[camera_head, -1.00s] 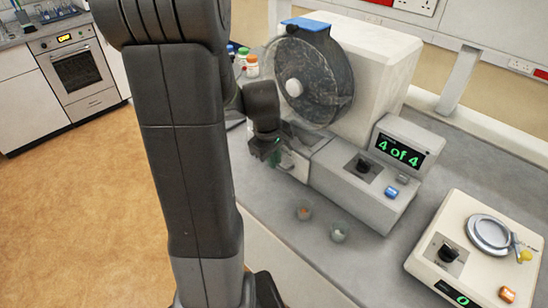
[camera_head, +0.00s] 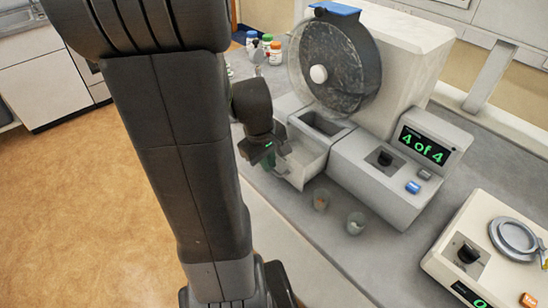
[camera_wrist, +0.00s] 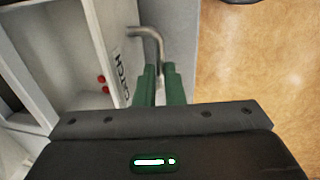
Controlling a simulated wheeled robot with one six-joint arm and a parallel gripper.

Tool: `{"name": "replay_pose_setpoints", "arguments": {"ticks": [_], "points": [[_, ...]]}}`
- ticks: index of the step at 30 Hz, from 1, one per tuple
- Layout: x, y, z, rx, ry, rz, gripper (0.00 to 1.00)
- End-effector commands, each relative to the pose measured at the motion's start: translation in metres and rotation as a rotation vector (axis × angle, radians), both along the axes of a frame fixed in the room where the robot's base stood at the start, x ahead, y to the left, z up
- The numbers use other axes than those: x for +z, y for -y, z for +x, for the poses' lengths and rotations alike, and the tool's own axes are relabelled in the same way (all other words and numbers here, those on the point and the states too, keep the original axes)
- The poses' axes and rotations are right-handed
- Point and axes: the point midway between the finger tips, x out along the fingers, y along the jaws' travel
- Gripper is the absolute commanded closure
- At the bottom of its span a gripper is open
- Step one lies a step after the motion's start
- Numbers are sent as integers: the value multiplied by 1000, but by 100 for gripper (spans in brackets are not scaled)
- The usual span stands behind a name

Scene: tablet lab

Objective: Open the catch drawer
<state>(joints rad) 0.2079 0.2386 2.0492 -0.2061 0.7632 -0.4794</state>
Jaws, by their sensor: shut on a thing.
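The catch drawer (camera_head: 308,160) is a pale box at the lower left of the tablet tester, below its round drum (camera_head: 340,66). It stands pulled out, and its inside shows. In the wrist view the drawer front (camera_wrist: 118,50) carries the letters "CTCH" or similar, partly hidden, and a bent metal handle (camera_wrist: 148,32). Red tablets (camera_wrist: 101,82) lie inside the drawer. My gripper (camera_wrist: 157,85) has green fingers shut on the handle. In the head view my gripper (camera_head: 270,160) is at the drawer's front, its fingertips partly hidden.
A cream instrument (camera_head: 460,230) stands at the lower right. Capped bottles (camera_head: 267,42) stand behind. Open floor lies to the left.

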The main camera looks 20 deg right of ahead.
Motion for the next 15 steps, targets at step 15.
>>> {"name": "replay_pose_setpoints", "arguments": {"ticks": [15], "points": [[1,1,1,0,3,-1,82]]}}
